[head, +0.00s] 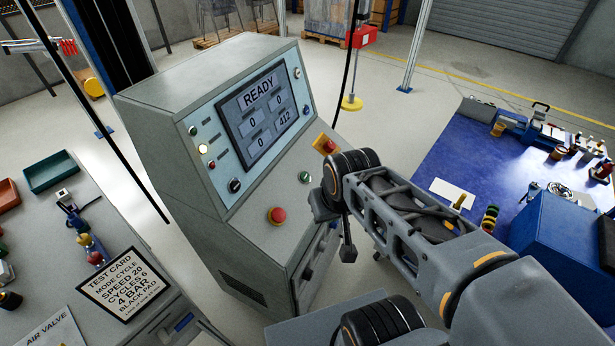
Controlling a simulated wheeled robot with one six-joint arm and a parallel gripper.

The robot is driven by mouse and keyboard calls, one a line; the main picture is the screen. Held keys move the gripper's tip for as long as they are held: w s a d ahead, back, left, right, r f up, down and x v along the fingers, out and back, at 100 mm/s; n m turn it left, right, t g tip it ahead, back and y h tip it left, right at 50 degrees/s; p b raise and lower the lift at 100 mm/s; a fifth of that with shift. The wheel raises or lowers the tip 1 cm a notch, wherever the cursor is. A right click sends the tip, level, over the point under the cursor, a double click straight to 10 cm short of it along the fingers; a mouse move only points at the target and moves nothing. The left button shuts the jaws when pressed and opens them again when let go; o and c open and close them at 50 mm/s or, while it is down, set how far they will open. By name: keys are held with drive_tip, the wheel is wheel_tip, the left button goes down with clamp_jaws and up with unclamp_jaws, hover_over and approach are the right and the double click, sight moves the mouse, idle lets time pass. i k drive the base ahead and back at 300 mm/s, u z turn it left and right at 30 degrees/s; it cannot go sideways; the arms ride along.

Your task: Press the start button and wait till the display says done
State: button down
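The grey control console (180,110) stands in the middle of the head view. Its display (265,112) reads READY above several number fields, mostly 0 and one 412. Any button labels are too small to read. My arm comes in from the lower right. My gripper (347,248) is a dark shape at its end, right of the mushroom button and apart from the green button. Its fingers cannot be made out.
A test card (123,287) on the left bench reads mode cycle, speed 20, cycles 6, 4 bar, black pad. Small lamps and knobs line the display's left side, one lit white (203,149). A blue-topped bench (450,150) with tools stands right.

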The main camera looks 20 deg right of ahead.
sight(305, 177)
drive_tip(key=k, duration=1)
drive_tip(key=u, duration=1.6)
drive_tip(key=i, duration=0.85)
drive_tip(key=z, duration=1.9)
drive_tip(key=i, duration=0.5)
drive_tip(key=z, duration=0.05)
